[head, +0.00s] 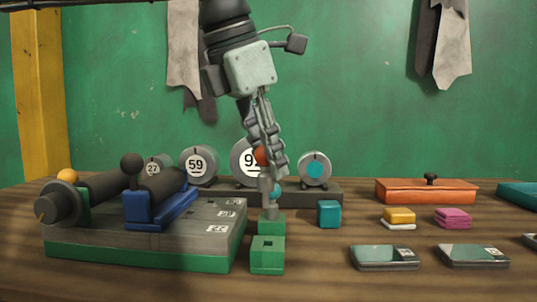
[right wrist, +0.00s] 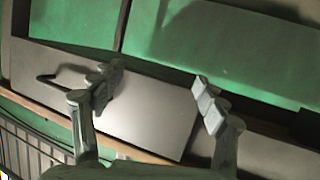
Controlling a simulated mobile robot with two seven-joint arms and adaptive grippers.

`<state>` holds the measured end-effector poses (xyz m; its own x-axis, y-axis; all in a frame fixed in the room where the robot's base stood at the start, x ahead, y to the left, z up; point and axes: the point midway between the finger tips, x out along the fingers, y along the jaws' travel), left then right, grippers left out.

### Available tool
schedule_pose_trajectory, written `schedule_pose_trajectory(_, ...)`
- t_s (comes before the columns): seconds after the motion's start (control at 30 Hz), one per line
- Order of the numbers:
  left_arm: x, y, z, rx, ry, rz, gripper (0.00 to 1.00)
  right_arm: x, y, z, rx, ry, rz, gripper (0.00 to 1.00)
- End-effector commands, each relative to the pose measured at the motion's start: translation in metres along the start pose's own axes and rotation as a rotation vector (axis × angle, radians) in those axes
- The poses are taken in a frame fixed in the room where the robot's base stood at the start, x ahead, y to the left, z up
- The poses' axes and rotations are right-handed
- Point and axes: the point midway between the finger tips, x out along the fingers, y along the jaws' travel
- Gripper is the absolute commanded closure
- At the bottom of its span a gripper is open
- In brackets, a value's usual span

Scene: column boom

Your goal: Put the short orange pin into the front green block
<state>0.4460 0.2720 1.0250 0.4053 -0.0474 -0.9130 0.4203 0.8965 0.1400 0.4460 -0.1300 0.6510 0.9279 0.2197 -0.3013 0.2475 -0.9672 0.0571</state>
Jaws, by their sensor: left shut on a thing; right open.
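My left gripper (head: 272,160) comes down from above in the head view. It is shut on the orange pin (head: 261,155), whose round orange head shows beside the fingers. A grey shaft below the fingers seems to belong to it. The front green block (head: 267,259) stands below and nearer, with an empty square hole in its top. Another green block (head: 271,226) stands just behind it; a teal ball (head: 277,190) shows above that one, partly hidden by the grey shaft. My right gripper (right wrist: 158,95) is open and empty in the right wrist view.
A grey-and-green fixture (head: 145,250) with a blue clamp (head: 150,208) stands at left. A teal cube (head: 329,214), yellow block (head: 399,216), pink block (head: 453,217) and orange box (head: 425,191) stand at right. Numbered round weights (head: 198,165) line the back.

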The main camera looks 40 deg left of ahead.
Motion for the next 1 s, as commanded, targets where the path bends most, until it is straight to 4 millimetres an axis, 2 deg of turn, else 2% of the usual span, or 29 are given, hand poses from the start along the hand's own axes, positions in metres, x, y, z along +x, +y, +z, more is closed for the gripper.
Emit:
schedule_pose_trajectory(0.47,0.013,-0.002,-0.005,0.000,0.000,0.000,1.00,-0.004,-0.023,-0.052,0.031,0.254,-0.050,0.27)
schedule_pose_trajectory(1.0,0.030,-0.005,-0.013,0.000,0.000,-0.001,1.00,-0.026,-0.038,-0.111,0.073,0.582,-0.083,0.27)
